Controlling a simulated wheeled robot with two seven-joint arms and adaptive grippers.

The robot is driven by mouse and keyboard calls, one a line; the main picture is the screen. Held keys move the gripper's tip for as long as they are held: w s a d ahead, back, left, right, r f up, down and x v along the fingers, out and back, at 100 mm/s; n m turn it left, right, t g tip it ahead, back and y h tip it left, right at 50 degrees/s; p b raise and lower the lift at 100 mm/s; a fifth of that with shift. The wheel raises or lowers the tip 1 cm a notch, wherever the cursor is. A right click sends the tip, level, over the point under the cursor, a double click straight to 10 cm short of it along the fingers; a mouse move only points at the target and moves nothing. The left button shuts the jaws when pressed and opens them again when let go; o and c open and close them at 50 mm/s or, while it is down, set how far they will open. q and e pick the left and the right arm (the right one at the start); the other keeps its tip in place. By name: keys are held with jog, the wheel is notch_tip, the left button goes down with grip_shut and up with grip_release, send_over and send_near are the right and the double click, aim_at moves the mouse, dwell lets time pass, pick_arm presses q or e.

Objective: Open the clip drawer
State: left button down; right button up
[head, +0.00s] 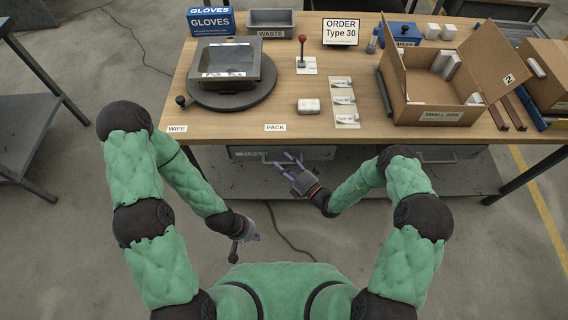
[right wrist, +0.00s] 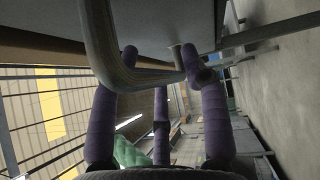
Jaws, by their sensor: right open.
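The clip drawer (head: 240,153), a grey box with a label that reads like CLIPS, hangs under the table's front edge. Its front also shows in the right wrist view (right wrist: 170,22). The grey bar handle (right wrist: 105,55) crosses between my right gripper's purple fingers. My right gripper (head: 287,162) is open at the drawer front, and its fingers (right wrist: 160,85) lie on either side of the handle; I cannot tell whether they touch it. The tabletop hides part of the drawer, and I cannot tell how far out it is. My left gripper (head: 248,238) hangs low, away from the drawer; its fingers are unclear.
The wooden table (head: 230,125) holds an open cardboard box (head: 430,117), a tray on a dark turntable (head: 232,98), a red-knobbed lever (head: 302,50) and a white packet (head: 308,105). Another drawer handle (head: 440,158) is at the right. A grey shelf (head: 400,180) lies below.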

jog(key=shift+w+a, duration=0.1)
grip_shut()
